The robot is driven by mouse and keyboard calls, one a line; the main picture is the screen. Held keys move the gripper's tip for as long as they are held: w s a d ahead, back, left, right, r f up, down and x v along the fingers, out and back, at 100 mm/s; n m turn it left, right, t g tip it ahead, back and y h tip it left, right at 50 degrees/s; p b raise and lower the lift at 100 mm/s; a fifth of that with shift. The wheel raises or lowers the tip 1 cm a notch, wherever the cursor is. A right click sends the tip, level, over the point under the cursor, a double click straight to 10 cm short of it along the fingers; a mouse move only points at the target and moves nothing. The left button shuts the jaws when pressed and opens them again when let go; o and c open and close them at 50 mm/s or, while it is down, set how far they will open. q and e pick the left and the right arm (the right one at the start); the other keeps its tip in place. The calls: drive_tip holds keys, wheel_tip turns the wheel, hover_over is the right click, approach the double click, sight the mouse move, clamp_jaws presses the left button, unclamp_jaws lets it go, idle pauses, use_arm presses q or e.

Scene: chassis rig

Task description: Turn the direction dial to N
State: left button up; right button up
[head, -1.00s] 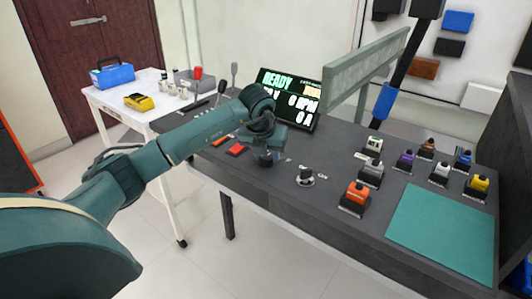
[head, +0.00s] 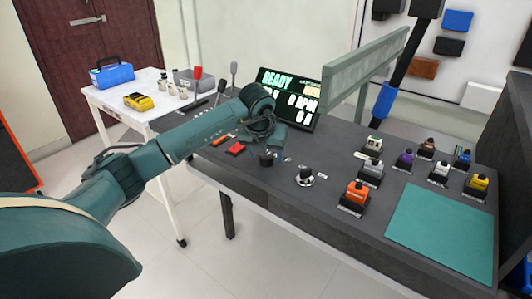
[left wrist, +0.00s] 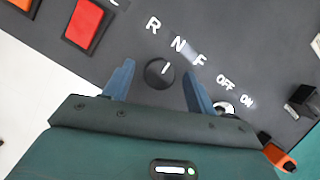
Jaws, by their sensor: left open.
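The direction dial (left wrist: 159,73) is a round black knob with a white pointer line, seen in the left wrist view. The letters R, N (left wrist: 179,45) and F are printed beside it in an arc. The line points up and a little right, roughly towards N. My left gripper (left wrist: 159,69) is open, with one blue finger on each side of the knob. A gap shows between the fingers and the knob. In the head view the left gripper (head: 267,157) is over the dark console, and its wrist covers the dial and letters. My right gripper is not seen.
A second knob (head: 305,175) marked OFF and ON stands right of the gripper. A red button (head: 236,149) is to its left. The lit READY display (head: 290,95) stands behind. Several coloured blocks and a green mat (head: 440,230) lie on the right.

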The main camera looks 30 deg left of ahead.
use_arm(q)
drive_tip(key=v, duration=1.3)
drive_tip(key=shift+p, duration=0.35)
